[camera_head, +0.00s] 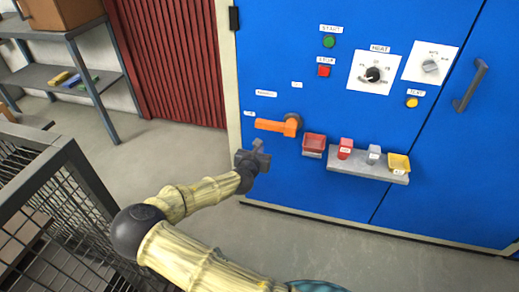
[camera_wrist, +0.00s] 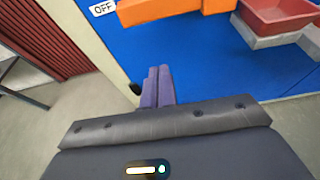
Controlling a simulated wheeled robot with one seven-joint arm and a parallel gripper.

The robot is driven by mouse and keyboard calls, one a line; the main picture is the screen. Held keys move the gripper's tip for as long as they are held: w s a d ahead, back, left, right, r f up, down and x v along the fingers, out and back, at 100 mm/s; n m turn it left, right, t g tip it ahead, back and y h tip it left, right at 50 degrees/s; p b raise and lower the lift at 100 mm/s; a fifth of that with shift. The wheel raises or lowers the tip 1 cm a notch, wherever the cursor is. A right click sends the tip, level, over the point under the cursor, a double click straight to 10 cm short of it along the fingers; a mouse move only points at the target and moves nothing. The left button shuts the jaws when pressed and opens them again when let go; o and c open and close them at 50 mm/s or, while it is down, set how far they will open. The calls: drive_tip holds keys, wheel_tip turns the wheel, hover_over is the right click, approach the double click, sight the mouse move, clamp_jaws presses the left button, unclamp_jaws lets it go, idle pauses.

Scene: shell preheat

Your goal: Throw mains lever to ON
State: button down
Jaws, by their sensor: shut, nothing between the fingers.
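The mains lever (camera_head: 272,126) is an orange handle on a round dark pivot on the blue cabinet front (camera_head: 300,200). It lies nearly level, its free end pointing left toward a small label. In the wrist view the orange lever (camera_wrist: 160,10) crosses the top, and a label reading OFF (camera_wrist: 102,8) sits near its left end. My gripper (camera_head: 260,147) is just below the lever in the head view, apart from it. Its fingers (camera_wrist: 158,75) are shut together with nothing between them. The ON label cannot be read for sure.
A red bin (camera_head: 314,142) and a small grey shelf (camera_head: 345,168) with colored items jut out right of the lever. A dark mesh cage (camera_head: 60,190) stands at left. Buttons and dials, including the heat dial (camera_head: 373,74), are above right. Floor before the cabinet is clear.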

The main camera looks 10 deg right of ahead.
sight(276, 126)
drive_tip(key=w+d+r+b, duration=0.1)
drive_tip(key=w+d+b, duration=0.1)
drive_tip(key=w, duration=0.5)
drive_tip(key=shift+d+r, duration=0.2)
drive_tip(key=shift+d, duration=0.15)
drive_tip(key=shift+a, duration=0.1)
